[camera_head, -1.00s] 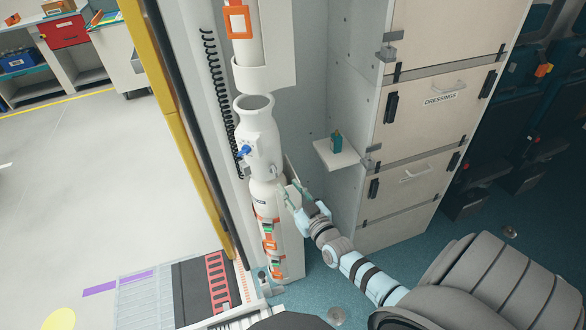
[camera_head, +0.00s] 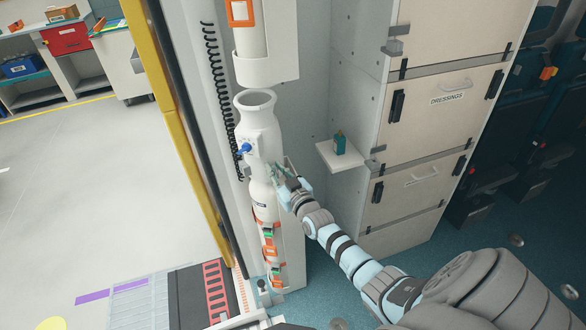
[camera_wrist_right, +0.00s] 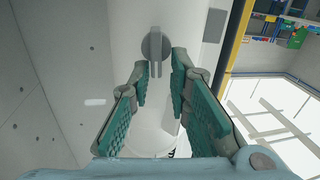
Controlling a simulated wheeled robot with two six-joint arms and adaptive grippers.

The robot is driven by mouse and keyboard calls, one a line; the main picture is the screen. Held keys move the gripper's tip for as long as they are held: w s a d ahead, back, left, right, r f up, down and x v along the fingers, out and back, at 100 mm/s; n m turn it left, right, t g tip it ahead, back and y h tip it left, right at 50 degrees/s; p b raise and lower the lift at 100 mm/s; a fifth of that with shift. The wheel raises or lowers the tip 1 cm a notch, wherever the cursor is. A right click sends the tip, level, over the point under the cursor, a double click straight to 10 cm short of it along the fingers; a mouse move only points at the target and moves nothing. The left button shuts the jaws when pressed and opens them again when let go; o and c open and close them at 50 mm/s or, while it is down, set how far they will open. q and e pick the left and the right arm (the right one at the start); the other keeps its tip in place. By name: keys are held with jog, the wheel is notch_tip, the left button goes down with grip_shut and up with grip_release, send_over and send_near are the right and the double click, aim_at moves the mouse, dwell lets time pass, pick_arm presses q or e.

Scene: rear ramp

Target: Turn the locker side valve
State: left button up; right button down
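A white bottle-shaped cylinder (camera_head: 258,130) stands upright in a white holder beside the locker wall. A blue knob (camera_head: 243,149) sticks out from its left side. In the right wrist view, a grey round valve with a narrow lever (camera_wrist_right: 156,46) sits on a white surface, just beyond the fingertips. My right gripper (camera_head: 276,172) is at the right side of the cylinder; in the wrist view (camera_wrist_right: 159,72) its teal-padded fingers are apart. The lever's lower end lies between the fingertips in the picture; I cannot tell whether they touch it. My left gripper is not in view.
The locker with the DRESSINGS drawer (camera_head: 440,105) stands at the right. A small shelf (camera_head: 345,158) with a green bottle (camera_head: 339,143) juts from its side close to my right arm. A yellow door edge (camera_head: 170,100) borders the left.

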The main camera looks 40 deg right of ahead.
jog(key=n+p, duration=0.1)
jog(key=n, duration=0.1)
jog(key=n+p, duration=0.1)
jog(key=shift+w+a+n, duration=0.1)
jog(key=shift+a+n, duration=0.2)
jog(key=shift+n, duration=0.1)
jog(key=c, duration=1.8)
grip_release()
jog(key=shift+c, duration=0.2)
jog(key=shift+o, duration=0.6)
jog(key=shift+d, duration=0.1)
jog(key=shift+s+f, duration=0.1)
jog(key=shift+s, duration=0.45)
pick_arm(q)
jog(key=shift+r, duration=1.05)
pick_arm(e)
jog(key=s+a, duration=0.2)
jog(key=s, duration=0.8)
jog(key=shift+s+a, duration=0.2)
jog(key=shift+s, duration=0.15)
